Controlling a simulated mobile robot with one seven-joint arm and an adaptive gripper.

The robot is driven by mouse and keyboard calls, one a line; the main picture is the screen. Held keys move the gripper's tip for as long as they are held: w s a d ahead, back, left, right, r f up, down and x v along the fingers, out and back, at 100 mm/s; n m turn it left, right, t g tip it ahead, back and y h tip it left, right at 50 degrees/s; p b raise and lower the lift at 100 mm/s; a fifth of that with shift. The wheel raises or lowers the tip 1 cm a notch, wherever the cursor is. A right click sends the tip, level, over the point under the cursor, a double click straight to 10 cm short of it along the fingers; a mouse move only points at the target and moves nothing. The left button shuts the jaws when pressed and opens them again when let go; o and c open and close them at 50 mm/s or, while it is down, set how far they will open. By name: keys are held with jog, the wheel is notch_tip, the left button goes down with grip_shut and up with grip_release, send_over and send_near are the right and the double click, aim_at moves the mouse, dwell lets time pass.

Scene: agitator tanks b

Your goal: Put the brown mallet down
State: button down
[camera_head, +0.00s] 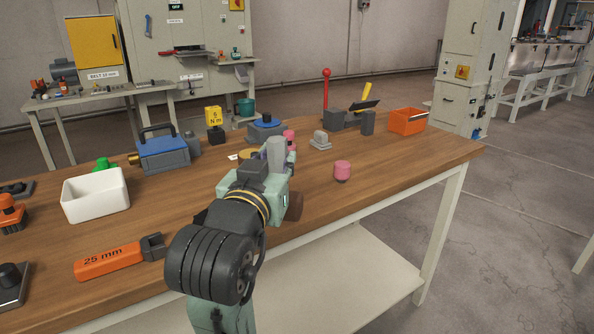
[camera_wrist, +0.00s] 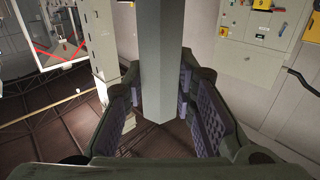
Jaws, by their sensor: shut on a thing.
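My gripper (camera_head: 279,165) is over the front part of the wooden table (camera_head: 395,170), seen from behind my wrist. It is shut on the grey handle (camera_head: 276,152) of the brown mallet, which stands roughly upright with its end above the fingers. The mallet's brown head (camera_head: 294,206) shows low beside my gripper, partly hidden by it, near the table's front edge. I cannot tell whether the head touches the tabletop. In the wrist view the grey handle (camera_wrist: 160,70) runs between the two padded fingers (camera_wrist: 160,110); the mallet head is out of view there.
A pink-topped piece (camera_head: 342,170) stands right of my gripper, with bare wood around it. A grey block (camera_head: 320,140), a red-knobbed lever press (camera_head: 340,115) and an orange bin (camera_head: 407,121) stand behind. A white bin (camera_head: 95,196) and an orange 25 mm wrench (camera_head: 110,260) lie left.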

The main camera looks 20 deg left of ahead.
jog(key=w+a+f+p, duration=0.1)
jog(key=w+f, duration=0.1)
jog(key=w, duration=0.5)
jog(key=w+f+p, duration=0.1)
jog(key=w+f, duration=0.1)
jog(key=w, duration=0.5)
jog(key=shift+a+f, duration=0.35)
jog(key=shift+a, duration=0.05)
jog(key=shift+f, duration=0.1)
jog(key=shift+f, duration=0.15)
jog(key=c, duration=1.3)
grip_release()
jog(key=s, duration=0.4)
jog(key=s+d+b, duration=0.1)
jog(key=s, duration=0.7)
jog(key=shift+d+r+b, duration=0.25)
jog(key=shift+b, duration=0.1)
